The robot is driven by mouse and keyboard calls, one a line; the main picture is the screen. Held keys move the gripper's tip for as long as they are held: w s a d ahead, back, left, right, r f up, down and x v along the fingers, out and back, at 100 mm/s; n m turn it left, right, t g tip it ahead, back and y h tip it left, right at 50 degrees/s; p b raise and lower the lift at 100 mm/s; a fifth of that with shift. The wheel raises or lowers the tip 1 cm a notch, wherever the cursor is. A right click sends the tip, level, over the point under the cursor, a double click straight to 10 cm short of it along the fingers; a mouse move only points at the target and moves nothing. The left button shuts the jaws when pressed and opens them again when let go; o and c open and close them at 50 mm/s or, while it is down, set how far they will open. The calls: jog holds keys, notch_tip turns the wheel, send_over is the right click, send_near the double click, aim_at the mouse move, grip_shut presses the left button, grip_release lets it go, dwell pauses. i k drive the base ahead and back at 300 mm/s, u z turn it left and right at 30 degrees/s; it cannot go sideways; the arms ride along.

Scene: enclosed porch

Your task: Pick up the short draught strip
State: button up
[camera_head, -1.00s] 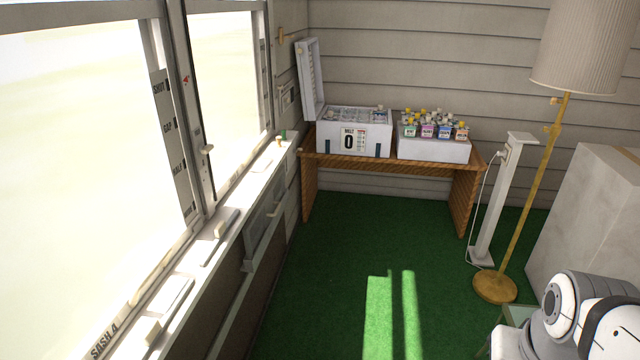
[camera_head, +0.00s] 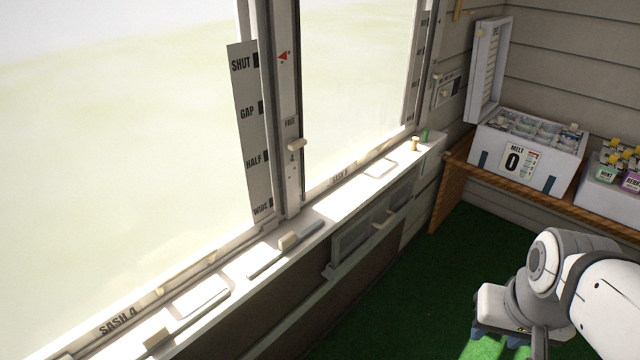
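A thin grey strip with a cream block grip (camera_head: 288,241) lies on the white window sill (camera_head: 340,208), below the post between the two sashes. A second grey strip with a tan block grip (camera_head: 156,338) lies on the sill nearer me, at the lower left. I cannot tell for sure which is the short draught strip. My gripper (camera_head: 503,338) is at the lower right, over the green floor, well apart from the sill and both strips. Its fingers are small and partly hidden by my arm, so its opening does not show clearly.
A sash lever (camera_head: 297,145) sticks out from the window post. A small drawer-like panel with a knob (camera_head: 384,221) juts from the wall under the sill. A wooden bench (camera_head: 455,185) carries an open white box (camera_head: 545,165) and small bottles (camera_head: 612,163). Green floor (camera_head: 400,315) between is clear.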

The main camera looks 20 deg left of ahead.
aim_at(291, 239)
jog(key=u, duration=0.6)
jog(key=i, duration=0.8)
jog(key=u, duration=0.35)
jog(key=k, duration=0.85)
jog(key=u, duration=0.15)
jog(key=i, duration=0.85)
